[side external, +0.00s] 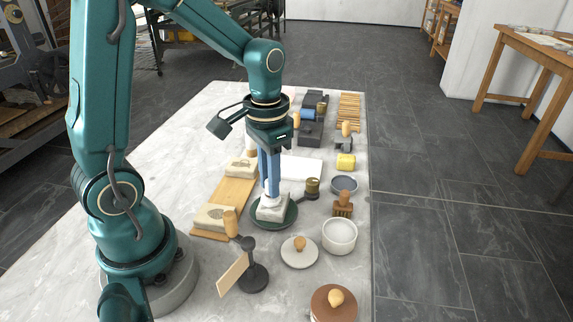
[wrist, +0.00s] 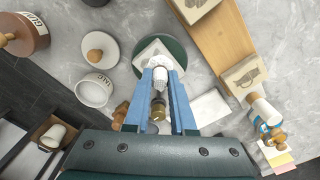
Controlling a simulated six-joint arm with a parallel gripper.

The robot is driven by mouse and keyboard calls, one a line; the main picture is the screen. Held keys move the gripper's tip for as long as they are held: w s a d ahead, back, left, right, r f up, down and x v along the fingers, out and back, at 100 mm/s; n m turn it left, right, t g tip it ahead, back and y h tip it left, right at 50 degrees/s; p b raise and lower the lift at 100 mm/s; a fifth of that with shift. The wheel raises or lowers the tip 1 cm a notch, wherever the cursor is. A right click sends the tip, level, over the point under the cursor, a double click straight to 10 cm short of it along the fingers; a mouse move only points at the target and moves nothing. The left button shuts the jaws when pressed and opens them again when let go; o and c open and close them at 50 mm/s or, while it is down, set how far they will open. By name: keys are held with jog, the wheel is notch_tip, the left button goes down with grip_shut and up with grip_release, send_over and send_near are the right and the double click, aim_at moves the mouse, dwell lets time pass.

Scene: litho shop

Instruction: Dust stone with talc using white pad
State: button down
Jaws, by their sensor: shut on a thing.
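My gripper (side external: 269,190) points straight down over a green round plate (side external: 286,222). In the wrist view its two blue fingers (wrist: 160,78) are shut on the white pad (wrist: 161,62), which has a pale grip between the fingers. A pale square stone (side external: 272,210) sits on the green plate, directly below the pad; it also shows in the wrist view (wrist: 145,54). The pad is at or just above the stone; I cannot tell if they touch. The white talc bowl (wrist: 91,93), labelled TALC, stands open; it also shows in the side view (side external: 340,237).
A lid (side external: 299,253) with a wooden knob lies beside the bowl. Two stones with drawings (side external: 241,167) (side external: 212,217) rest on a wooden board (side external: 232,192). A dark stand (side external: 253,276) and brown pot (side external: 333,303) are in front. Several tools line the right edge.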

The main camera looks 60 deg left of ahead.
jog(key=shift+s+d, duration=0.75)
jog(key=shift+w+a, duration=1.8)
jog(key=shift+s+d, duration=1.8)
jog(key=shift+d, duration=0.15)
jog(key=shift+w+a, duration=0.15)
jog(key=shift+w, duration=0.5)
jog(key=shift+w+a, duration=1.55)
jog(key=shift+s+d, duration=1.95)
jog(key=shift+w+r, duration=0.15)
jog(key=shift+r, duration=0.8)
notch_tip(320, 180, up, 6)
